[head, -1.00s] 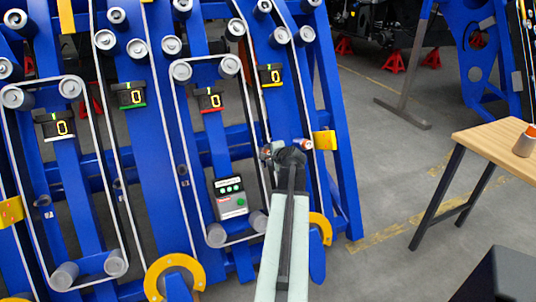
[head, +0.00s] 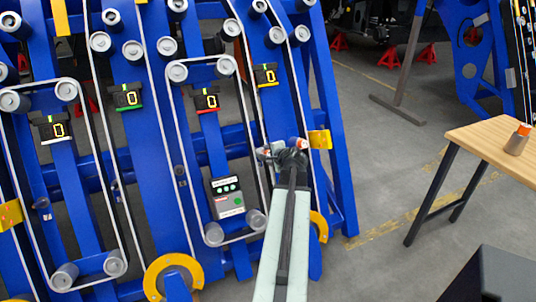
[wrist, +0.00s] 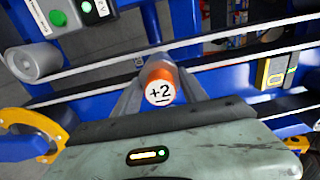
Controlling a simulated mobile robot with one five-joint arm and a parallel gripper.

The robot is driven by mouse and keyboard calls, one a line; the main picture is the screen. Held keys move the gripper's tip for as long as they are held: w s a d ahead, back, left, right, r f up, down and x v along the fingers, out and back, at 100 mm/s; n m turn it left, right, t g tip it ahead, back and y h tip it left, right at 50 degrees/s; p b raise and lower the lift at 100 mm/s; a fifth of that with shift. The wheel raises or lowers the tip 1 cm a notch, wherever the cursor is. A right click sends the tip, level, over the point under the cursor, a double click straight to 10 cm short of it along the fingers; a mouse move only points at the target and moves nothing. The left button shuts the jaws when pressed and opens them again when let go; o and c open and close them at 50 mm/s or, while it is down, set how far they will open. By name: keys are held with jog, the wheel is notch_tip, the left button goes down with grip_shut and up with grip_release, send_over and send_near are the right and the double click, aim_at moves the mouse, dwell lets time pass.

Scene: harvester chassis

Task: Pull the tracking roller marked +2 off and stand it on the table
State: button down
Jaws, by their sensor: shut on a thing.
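The roller marked +2 (wrist: 161,92) has an orange end with a white face and faces the wrist camera. My gripper (wrist: 160,100) is shut on it, a grey finger on each side. In the head view my gripper (head: 289,152) is at the right part of the blue frame, with the roller's orange end (head: 298,143) beside it. I cannot tell whether the roller is still seated on the frame. The wooden table (head: 490,138) is at the right, well apart from my gripper. A grey roller with an orange top (head: 516,141) stands upright on it.
The blue frame (head: 140,180) carries grey rollers, pale belts and small counter displays reading 0. A grey control box with green buttons (head: 227,198) is left of my arm. A yellow block (head: 320,139) is just right of my gripper. Open floor lies between frame and table.

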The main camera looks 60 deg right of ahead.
jog(key=shift+p+v, duration=0.5)
jog(key=shift+v, duration=0.6)
notch_tip(320, 180, up, 30)
jog(key=p, duration=2.9)
jog(key=shift+p, duration=0.35)
jog(key=shift+f, duration=0.1)
